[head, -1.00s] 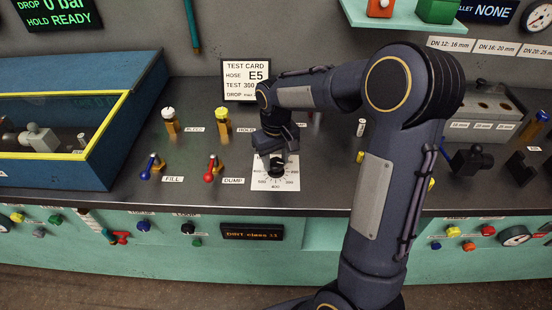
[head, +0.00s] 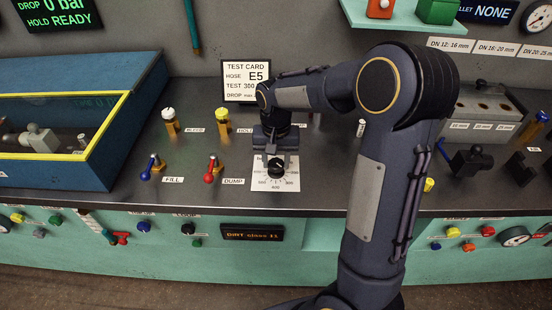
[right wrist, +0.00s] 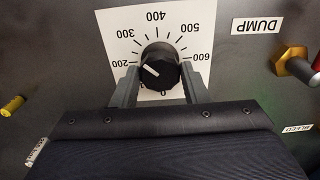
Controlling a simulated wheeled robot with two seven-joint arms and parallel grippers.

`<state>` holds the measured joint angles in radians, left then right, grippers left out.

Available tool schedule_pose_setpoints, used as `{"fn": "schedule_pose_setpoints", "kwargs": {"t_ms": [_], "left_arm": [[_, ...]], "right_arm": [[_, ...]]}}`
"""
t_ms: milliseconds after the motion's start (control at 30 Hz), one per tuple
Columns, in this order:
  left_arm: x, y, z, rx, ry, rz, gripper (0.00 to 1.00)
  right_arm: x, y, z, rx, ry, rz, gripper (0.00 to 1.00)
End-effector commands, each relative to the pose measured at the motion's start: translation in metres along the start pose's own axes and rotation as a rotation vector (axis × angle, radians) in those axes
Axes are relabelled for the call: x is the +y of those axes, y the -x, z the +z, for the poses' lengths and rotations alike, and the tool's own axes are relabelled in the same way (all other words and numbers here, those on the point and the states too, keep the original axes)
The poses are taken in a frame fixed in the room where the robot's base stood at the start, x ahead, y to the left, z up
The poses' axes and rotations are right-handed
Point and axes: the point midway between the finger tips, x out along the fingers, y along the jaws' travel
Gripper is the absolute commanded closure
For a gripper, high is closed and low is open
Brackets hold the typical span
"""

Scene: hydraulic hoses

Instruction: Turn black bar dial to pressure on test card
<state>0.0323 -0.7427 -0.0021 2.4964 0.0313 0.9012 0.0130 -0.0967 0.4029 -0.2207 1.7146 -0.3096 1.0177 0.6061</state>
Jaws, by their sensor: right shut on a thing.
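The black bar dial (head: 276,171) sits on a white scale plate (head: 262,184) on the bench; it also shows in the right wrist view (right wrist: 160,72). Its white pointer line points up and left there, toward the 200 to 300 side; the exact value is hard to read. My right gripper (right wrist: 158,85) is shut on the dial, one finger on each side. In the head view it reaches the dial from behind. The test card (head: 245,80) stands at the back, reading hose E5 and test 300; the arm partly covers its right side. My left gripper is not in view.
Left of the dial are a red-handled dump lever (head: 211,170), a blue-handled fill lever (head: 150,168) and two bleed and hold valves behind. A blue case (head: 130,110) with a yellow-edged window stands at the left. A black fitting (head: 470,160) lies at the right.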

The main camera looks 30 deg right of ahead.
Motion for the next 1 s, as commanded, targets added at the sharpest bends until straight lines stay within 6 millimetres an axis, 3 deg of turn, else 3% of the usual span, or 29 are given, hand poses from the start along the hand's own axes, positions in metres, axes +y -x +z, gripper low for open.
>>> {"fn": "schedule_pose_setpoints", "kwargs": {"t_ms": [333, 367, 500, 833, 1000], "left_arm": [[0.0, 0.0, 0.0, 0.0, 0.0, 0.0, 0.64], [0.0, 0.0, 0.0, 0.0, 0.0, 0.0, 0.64], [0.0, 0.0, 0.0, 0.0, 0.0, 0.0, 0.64], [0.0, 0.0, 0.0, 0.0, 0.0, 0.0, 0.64], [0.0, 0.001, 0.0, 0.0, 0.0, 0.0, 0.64]], "right_arm": [[0.0, 0.001, -0.001, 0.002, -0.001, -0.001, 0.82], [0.0, 0.001, -0.001, 0.002, -0.001, -0.001, 0.57], [0.0, 0.001, -0.001, 0.002, -0.001, -0.001, 0.39], [0.0, 0.003, -0.001, 0.002, 0.0, -0.001, 0.38], [-0.001, 0.026, -0.001, 0.005, 0.0, -0.003, 0.38]]}}
